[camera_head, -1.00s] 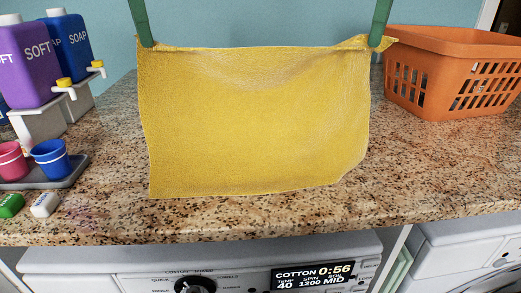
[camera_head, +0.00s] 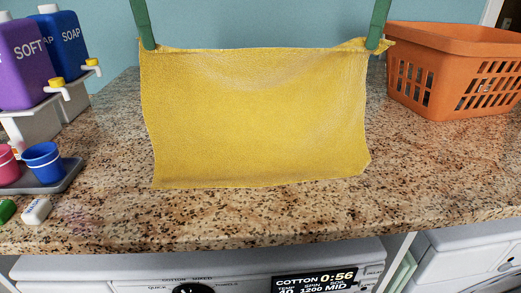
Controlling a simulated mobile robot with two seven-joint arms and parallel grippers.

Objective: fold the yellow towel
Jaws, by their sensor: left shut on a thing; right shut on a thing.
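The yellow towel (camera_head: 258,115) hangs spread out between my two grippers, above or against the speckled counter. Its top edge is held at both corners and sags slightly between them. My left gripper (camera_head: 148,45) is shut on the towel's top left corner. My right gripper (camera_head: 374,44) is shut on the top right corner, with a small flap sticking out to the right. The towel's lower edge appears over the counter; whether it touches the surface is hard to tell.
An orange laundry basket (camera_head: 455,72) stands at the back right of the counter (camera_head: 440,160). Purple (camera_head: 22,65) and blue (camera_head: 62,45) detergent bottles stand at the left. A grey tray (camera_head: 62,180) holds cups, including a blue cup (camera_head: 43,161). A washing machine (camera_head: 200,270) is below the front edge.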

